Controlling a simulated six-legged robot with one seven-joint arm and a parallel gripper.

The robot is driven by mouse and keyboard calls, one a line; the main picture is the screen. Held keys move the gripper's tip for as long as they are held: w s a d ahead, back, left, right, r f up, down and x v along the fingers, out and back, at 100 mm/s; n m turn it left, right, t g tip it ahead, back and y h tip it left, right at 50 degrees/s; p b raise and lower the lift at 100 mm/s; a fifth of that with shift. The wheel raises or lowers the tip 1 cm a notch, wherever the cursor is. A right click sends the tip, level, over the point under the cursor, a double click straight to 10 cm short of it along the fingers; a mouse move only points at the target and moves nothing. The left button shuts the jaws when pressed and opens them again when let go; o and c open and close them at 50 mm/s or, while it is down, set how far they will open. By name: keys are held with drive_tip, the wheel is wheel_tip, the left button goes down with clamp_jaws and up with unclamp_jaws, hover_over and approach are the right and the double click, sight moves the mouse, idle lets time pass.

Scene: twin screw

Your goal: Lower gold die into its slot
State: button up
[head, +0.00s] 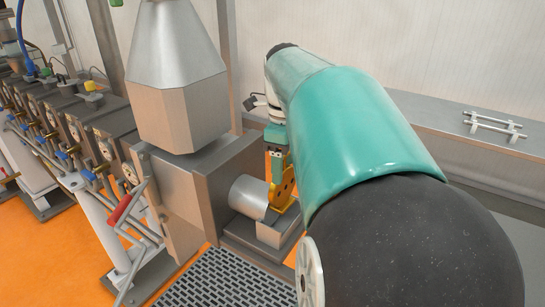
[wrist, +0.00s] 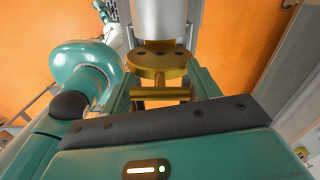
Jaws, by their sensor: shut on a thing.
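The gold die (head: 285,184) hangs below my gripper (head: 277,150) in the head view, upright beside the open end of the grey metal barrel (head: 247,197). In the wrist view the die (wrist: 160,63) shows as a gold plate with dark holes and a crossbar, between the two green fingers of my gripper (wrist: 161,92). The gripper is shut on it. A grey block (head: 272,233) lies just under the die. I cannot tell whether the die's lower edge touches the block, and the slot itself is not clearly visible.
A large grey hopper (head: 177,70) stands to the left of the die. A red-handled lever (head: 125,204) and a row of machine modules are further left. A dark grating (head: 222,278) lies in front. A shelf with metal rods (head: 492,122) runs along the right wall.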

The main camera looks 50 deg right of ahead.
sight(282, 189)
drive_tip(key=shift+f, duration=3.95)
drive_tip(key=o, duration=1.7)
wheel_tip(282, 189, up, 14)
drive_tip(key=shift+f, duration=0.1)
